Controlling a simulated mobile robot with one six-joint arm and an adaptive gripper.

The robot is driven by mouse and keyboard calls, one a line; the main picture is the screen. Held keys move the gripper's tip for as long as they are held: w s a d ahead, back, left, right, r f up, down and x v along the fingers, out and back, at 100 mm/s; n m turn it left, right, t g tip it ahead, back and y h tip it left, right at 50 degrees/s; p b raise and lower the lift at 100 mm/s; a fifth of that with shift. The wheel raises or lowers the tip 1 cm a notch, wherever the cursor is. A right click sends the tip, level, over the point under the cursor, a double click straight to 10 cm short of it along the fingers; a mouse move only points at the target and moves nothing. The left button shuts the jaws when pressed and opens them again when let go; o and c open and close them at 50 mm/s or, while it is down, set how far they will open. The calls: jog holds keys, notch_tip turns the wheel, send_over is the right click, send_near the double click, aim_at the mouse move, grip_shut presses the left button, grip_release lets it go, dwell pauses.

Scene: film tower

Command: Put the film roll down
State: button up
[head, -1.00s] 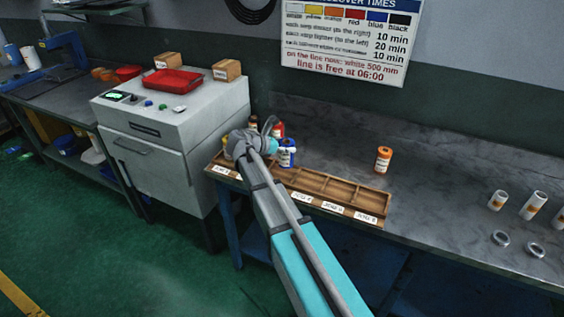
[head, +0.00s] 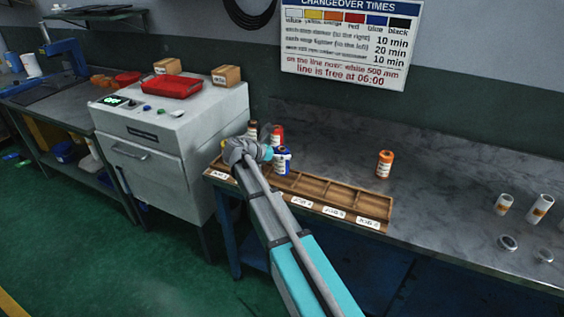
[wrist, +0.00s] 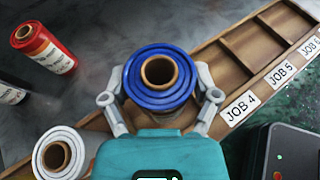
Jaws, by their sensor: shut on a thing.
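A blue film roll (head: 282,161) with a white label stands upright in my gripper (head: 267,153), at the left part of the wooden tray (head: 379,222) in the head view. In the wrist view my gripper (wrist: 160,92) has a finger on each side of the blue roll (wrist: 160,99), shut on it. The roll is over the tray compartment just left of the JOB 4 label (wrist: 240,108). I cannot tell whether its base touches the tray floor. A white roll (wrist: 51,165) stands in the tray to its left.
A red roll (wrist: 45,50) and a dark roll (wrist: 9,93) stand on the bench behind the tray. An orange roll (head: 385,164) stands farther right. The compartments by JOB 5 (wrist: 281,73) and JOB 6 are empty. A grey cabinet (head: 165,165) stands left of the bench.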

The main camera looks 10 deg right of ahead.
jog(key=shift+w+f+b, duration=0.15)
jog(key=shift+f+b, duration=1.35)
jog(key=shift+f, duration=0.2)
jog(key=shift+f, duration=0.1)
jog(key=o, duration=1.1)
jog(key=shift+s+a+r+p, duration=0.2)
jog(key=shift+a+r+p, duration=0.15)
jog(key=shift+a+r, duration=0.15)
jog(key=p+v, duration=0.4)
jog(key=v, duration=0.6)
jog(key=shift+s+a, duration=0.15)
jog(key=shift+a, duration=0.3)
